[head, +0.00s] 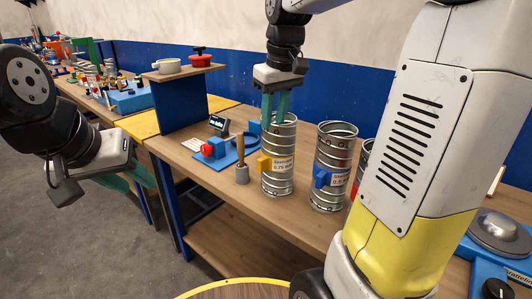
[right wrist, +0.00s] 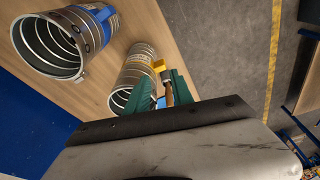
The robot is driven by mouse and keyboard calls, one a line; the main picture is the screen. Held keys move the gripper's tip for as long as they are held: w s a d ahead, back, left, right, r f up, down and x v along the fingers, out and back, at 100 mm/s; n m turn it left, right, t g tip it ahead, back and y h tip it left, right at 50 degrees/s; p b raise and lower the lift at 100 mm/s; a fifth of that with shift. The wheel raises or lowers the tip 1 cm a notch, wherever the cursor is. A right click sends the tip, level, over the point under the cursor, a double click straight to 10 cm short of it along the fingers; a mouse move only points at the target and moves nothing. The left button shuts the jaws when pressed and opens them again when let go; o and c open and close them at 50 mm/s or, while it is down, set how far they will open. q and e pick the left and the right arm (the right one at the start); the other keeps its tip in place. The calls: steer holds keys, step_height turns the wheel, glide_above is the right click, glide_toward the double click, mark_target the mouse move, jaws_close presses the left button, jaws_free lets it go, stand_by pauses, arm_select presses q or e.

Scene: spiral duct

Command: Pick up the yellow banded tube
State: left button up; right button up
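The yellow banded tube (head: 277,178) is a ribbed metal cylinder with a yellow tab and a label, standing upright and open-topped on the wooden bench. My right gripper (head: 274,112) points down at its rim with green fingers apart. In the right wrist view the tube (right wrist: 135,72) is behind the fingers of my right gripper (right wrist: 162,92). One finger overlaps the tube's mouth and the other is beside it; I cannot tell whether they touch the wall. My left gripper (head: 137,176) is at the left, off the bench; its finger gap is unclear.
A blue-tabbed tube (head: 332,165) stands close to the right, with another partly hidden behind my right arm. A wooden-handled tool in a grey holder (head: 241,172) stands close to the left. A blue fixture (head: 218,156) and a blue stand (head: 180,102) are further left.

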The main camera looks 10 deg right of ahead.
steer(key=n+g, duration=0.2)
glide_above(266, 156)
step_height(266, 156, down, 3)
steer(key=shift+h, duration=0.4)
step_height(266, 156, down, 9)
steer(key=shift+r, duration=0.1)
steer(key=shift+w, duration=0.1)
jaws_close()
stand_by(0.9)
